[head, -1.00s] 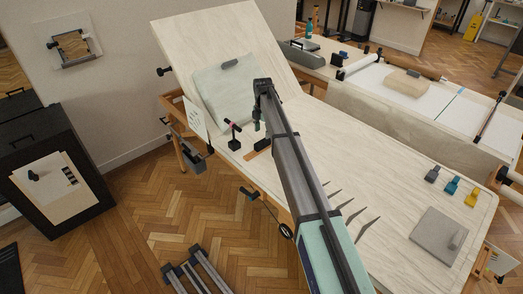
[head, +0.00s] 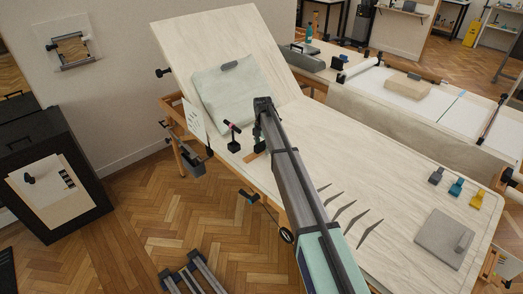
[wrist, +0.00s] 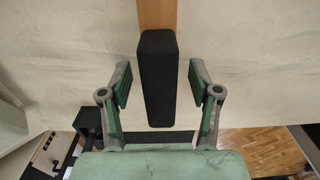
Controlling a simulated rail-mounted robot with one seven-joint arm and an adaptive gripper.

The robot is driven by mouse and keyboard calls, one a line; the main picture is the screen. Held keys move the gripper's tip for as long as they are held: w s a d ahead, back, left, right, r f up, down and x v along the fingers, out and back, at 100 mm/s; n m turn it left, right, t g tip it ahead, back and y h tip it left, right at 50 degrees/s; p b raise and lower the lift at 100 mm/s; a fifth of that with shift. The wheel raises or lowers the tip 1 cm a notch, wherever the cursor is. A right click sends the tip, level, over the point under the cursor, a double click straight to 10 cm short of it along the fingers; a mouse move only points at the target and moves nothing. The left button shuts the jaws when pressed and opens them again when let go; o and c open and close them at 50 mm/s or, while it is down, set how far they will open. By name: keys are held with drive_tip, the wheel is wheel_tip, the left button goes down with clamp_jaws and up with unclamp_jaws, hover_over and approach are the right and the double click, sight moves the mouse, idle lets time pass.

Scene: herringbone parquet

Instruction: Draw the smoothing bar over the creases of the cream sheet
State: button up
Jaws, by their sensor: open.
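The cream sheet (head: 335,130) covers the long table and its raised backrest. Several dark, curved creases (head: 345,212) stand out on its middle, to the right of my forearm. The smoothing bar shows in the wrist view as a black block-shaped grip (wrist: 156,75) with a wooden strip (wrist: 157,14) running up from it. In the head view only a bit of its brown wood (head: 250,157) shows by the sheet's near edge; my gripper hides the rest. My gripper (wrist: 159,85) is open, one finger either side of the black grip, with gaps on both sides. It also shows in the head view (head: 259,146).
A pale green pillow (head: 226,97) lies at the backrest. A small dark stand (head: 233,142) is just left of my gripper. The sheet's middle is otherwise clear.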

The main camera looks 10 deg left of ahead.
sight(263, 143)
clamp_jaws()
drive_tip(key=shift+r, duration=0.2)
drive_tip(key=shift+r+p, duration=1.3)
drive_tip(key=shift+r, duration=1.55)
drive_tip(key=c, duration=1)
unclamp_jaws()
drive_tip(key=shift+c, duration=0.2)
clamp_jaws()
